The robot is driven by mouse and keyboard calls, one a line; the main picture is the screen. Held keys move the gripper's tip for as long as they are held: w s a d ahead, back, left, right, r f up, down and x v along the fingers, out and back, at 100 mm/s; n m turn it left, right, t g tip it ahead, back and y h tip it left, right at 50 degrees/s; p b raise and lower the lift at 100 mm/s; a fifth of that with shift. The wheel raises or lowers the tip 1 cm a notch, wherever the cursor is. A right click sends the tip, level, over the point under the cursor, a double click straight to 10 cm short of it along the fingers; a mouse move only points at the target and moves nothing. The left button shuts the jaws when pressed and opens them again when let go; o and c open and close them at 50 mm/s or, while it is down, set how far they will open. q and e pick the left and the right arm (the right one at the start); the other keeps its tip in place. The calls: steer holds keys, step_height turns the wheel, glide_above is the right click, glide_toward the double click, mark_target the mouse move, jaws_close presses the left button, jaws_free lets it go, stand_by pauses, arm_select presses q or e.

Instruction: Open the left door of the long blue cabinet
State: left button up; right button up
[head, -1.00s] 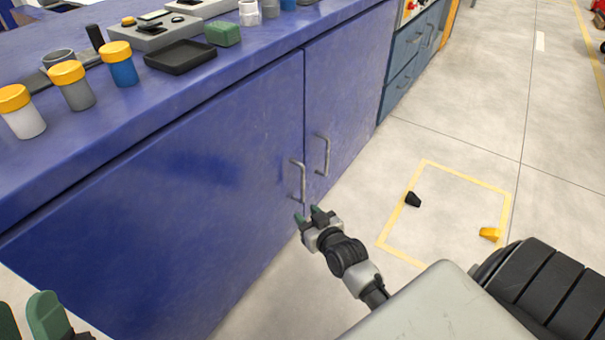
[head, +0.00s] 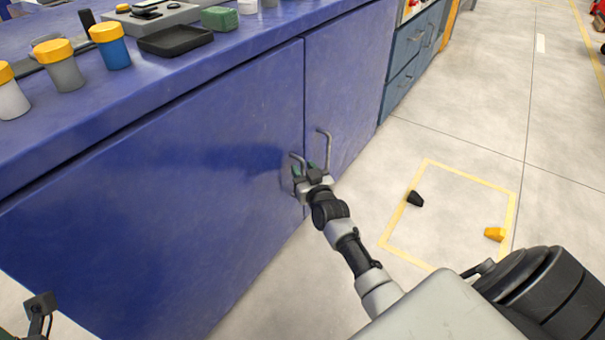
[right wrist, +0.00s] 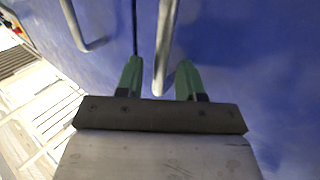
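The long blue cabinet (head: 200,120) has two shut doors side by side. The left door (head: 150,220) has a grey bar handle (head: 297,159) near the seam, partly hidden by my right gripper. My right gripper (head: 307,170) is open at that handle. In the right wrist view, its green fingers (right wrist: 160,80) stand on either side of the handle's end (right wrist: 165,50), with a gap visible on both sides. The right door's handle (head: 327,150) is just beside it. Only a dark part of my left gripper (head: 40,308) shows at the lower left; its fingers cannot be made out.
Yellow-lidded jars (head: 64,66), a black tray (head: 175,40) and a green block (head: 220,18) stand on the cabinet top. Dark blue drawers (head: 405,65) stand beyond. The floor before the doors is clear, apart from a black piece (head: 415,198) and a yellow piece (head: 494,234) at a taped square.

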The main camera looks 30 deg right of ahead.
steer(key=shift+w+d, duration=0.1)
steer(key=shift+w, duration=0.45)
jaws_close()
